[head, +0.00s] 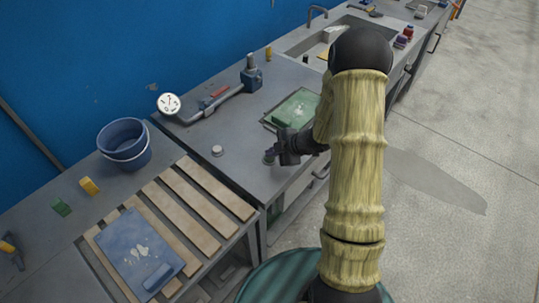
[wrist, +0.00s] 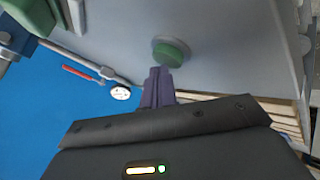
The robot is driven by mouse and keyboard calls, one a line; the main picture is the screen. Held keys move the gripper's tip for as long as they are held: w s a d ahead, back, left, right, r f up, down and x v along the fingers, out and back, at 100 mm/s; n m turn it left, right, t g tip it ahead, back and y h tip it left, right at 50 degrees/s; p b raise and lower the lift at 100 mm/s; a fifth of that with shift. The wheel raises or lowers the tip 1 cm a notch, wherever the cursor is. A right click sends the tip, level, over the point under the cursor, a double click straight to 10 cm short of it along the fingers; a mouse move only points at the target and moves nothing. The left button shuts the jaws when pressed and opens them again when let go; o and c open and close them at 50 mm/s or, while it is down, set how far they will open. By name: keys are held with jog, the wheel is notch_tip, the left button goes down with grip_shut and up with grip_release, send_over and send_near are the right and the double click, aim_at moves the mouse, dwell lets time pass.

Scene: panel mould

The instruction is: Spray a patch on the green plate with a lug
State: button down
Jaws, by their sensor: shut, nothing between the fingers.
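The green plate (head: 300,104) lies in a shallow dark-rimmed frame on the grey bench in the head view. My gripper (head: 268,153) is left of and nearer than the plate, above the bench. Its purple fingers (wrist: 158,72) are shut and empty in the wrist view. A green round button (wrist: 171,53) on a grey base is just beyond the fingertips; I cannot tell whether they touch. A grey round base (head: 268,161) shows under the gripper in the head view.
A blue plate (head: 137,243) with pale marks lies on wooden slats (head: 203,198). A blue bucket (head: 124,145), a dial gauge (head: 169,104) on a pipe and a small pale knob (head: 217,150) stand nearby. A sink (head: 308,44) is at the back. The blue wall bounds the bench.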

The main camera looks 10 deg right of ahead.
aim_at(273, 158)
jog(key=shift+d+r+p, duration=0.25)
jog(key=shift+r+p, duration=0.1)
jog(key=shift+r, duration=0.05)
notch_tip(273, 158, up, 6)
jog(key=p, duration=0.5)
jog(key=shift+p, duration=0.3)
jog(key=shift+a, duration=0.1)
dwell(2.2)
notch_tip(273, 158, up, 3)
jog(key=shift+f+p, duration=0.1)
jog(key=shift+p, duration=0.75)
notch_tip(273, 158, down, 9)
jog(key=b, duration=0.7)
jog(key=shift+b, duration=0.4)
